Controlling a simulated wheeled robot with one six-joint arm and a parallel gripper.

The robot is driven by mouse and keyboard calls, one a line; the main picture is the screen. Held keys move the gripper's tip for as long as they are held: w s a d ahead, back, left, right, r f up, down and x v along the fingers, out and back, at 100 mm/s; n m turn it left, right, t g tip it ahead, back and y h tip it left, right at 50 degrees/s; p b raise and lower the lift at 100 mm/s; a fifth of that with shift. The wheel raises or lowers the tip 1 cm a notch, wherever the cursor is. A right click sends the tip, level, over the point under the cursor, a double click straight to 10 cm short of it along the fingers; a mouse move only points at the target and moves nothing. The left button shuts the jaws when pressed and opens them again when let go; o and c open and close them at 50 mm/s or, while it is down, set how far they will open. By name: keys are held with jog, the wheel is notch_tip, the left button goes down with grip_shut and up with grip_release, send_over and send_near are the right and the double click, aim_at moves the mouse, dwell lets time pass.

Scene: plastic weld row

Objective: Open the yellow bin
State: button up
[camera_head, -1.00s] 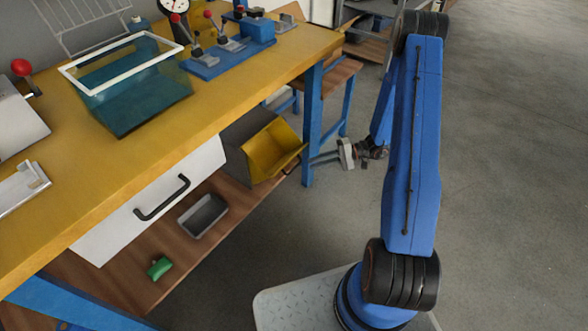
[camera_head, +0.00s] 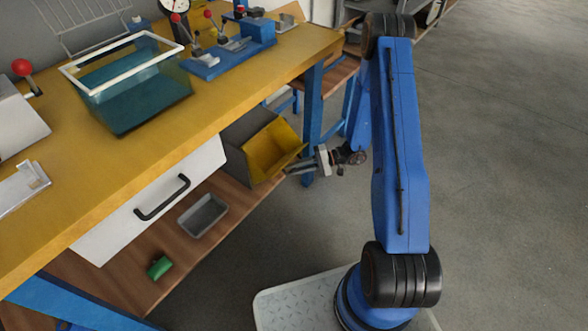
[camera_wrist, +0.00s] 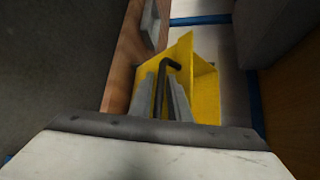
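The yellow bin (camera_head: 268,153) sits in a grey housing under the workbench, its yellow sides showing at the front. In the wrist view the yellow bin (camera_wrist: 205,92) lies straight ahead, with a black bar handle (camera_wrist: 172,65) on it. My gripper (camera_head: 290,171) is at the bin's front, near the handle. In the wrist view the two grey fingers of my gripper (camera_wrist: 161,90) are apart, with the dark handle bar between them. A narrow gap seems to remain beside the bar; the finger contact is not clear. The head view hides most of the handle behind the fingers.
The grey housing (camera_head: 234,150) stands on a wooden shelf (camera_head: 130,262) with a grey tray (camera_head: 203,215) and a green object (camera_head: 159,267). A white drawer (camera_head: 150,205) is left of it. A blue bench leg (camera_head: 312,112) stands close by my gripper. Floor at right is clear.

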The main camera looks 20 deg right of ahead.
grip_shut()
jog(key=shift+w+a+r, duration=0.25)
jog(key=shift+w+r, duration=0.15)
jog(key=shift+r, duration=0.15)
jog(key=shift+o, duration=0.4)
grip_release()
jog(key=v, duration=1.7)
jog(key=shift+d, duration=0.2)
jog(key=shift+s, duration=0.15)
